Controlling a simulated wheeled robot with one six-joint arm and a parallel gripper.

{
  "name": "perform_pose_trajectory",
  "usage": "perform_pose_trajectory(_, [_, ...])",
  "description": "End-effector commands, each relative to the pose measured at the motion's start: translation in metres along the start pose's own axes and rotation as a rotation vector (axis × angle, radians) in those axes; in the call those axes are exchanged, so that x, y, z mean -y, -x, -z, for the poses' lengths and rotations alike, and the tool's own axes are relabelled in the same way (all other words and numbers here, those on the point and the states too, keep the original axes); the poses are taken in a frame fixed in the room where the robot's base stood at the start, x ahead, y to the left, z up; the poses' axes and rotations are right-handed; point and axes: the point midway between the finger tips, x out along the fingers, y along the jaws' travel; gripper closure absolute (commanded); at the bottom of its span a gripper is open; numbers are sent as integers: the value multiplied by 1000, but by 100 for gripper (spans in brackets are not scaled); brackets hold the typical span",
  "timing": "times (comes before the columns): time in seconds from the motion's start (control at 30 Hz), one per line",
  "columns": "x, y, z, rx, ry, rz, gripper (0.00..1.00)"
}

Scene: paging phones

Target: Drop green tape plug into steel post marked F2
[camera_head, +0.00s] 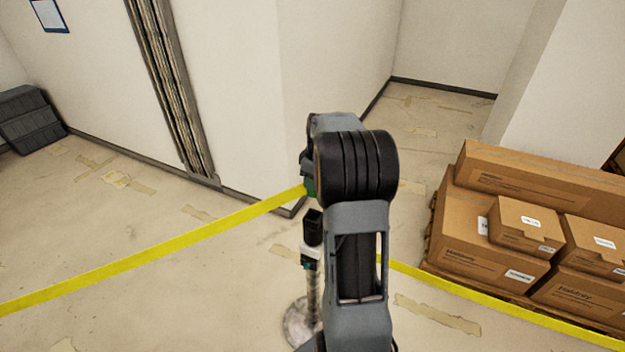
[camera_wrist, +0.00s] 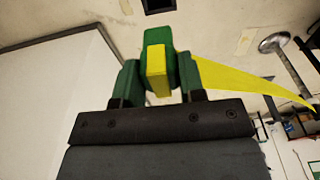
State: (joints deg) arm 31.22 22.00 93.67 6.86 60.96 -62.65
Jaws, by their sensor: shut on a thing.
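My gripper (camera_wrist: 159,66) is shut on the green tape plug (camera_wrist: 156,36), which has yellow tape on its front. A yellow tape (camera_wrist: 235,77) runs from the plug to the right in the wrist view. In the head view the tape (camera_head: 160,248) slopes up from the left to a small green patch (camera_head: 310,187) beside my arm, which hides most of the gripper. A steel post (camera_head: 312,292) with a black top (camera_head: 312,226) and round base stands just left of my forearm, below the gripper in the picture. Its marking is not readable.
Brown cartons (camera_head: 490,248) are stacked on a pallet at the right. Another yellow tape (camera_head: 470,293) runs past their front. A white wall corner (camera_head: 290,208) is close behind the gripper. A dark grey crate (camera_head: 30,120) is at the far left. The left floor is mostly clear.

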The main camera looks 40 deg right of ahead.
Motion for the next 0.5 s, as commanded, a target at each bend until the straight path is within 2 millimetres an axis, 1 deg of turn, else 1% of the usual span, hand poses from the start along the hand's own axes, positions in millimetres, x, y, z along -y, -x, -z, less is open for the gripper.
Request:
perform_pose_trajectory(0.03, [0, -8, -1, 0, 0, 0, 87])
perform_pose_trajectory(0.3, [0, -36, -4, 1, -1, 1, 87])
perform_pose_trajectory(0.5, [0, -48, -6, 0, -1, 0, 87])
